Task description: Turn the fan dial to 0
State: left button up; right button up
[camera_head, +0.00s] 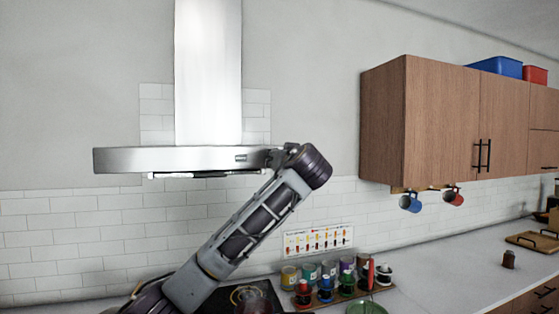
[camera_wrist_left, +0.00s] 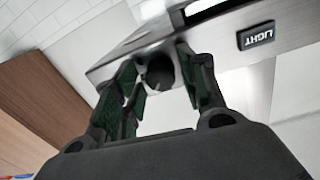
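The steel range hood (camera_head: 150,160) hangs on the tiled wall in the head view. In the left wrist view, a dark round dial (camera_wrist_left: 158,73) sits on the hood's front panel, right of a dark LIGHT button (camera_head: 241,158) in the head view's layout. My left gripper (camera_wrist_left: 156,75) is open, with one green-padded finger on each side of the dial. Small gaps seem to show between fingers and dial; contact cannot be told. In the head view my left gripper (camera_head: 283,157) covers the dial at the hood's right end. The dial's setting is not readable. My right gripper is out of view.
Wooden wall cabinets (camera_head: 430,120) stand to the right, with a blue mug (camera_head: 410,203) and a red mug (camera_head: 453,198) hanging below. Open air lies between hood and cabinets.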

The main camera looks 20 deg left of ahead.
pick_arm(q)
jog(key=c, duration=0.7)
jog(key=shift+o, duration=0.2)
jog(key=shift+w+d+f+n+b, duration=0.1)
jog(key=shift+n+b, duration=3.85)
jog(key=shift+n, duration=0.55)
jog(key=o, duration=1)
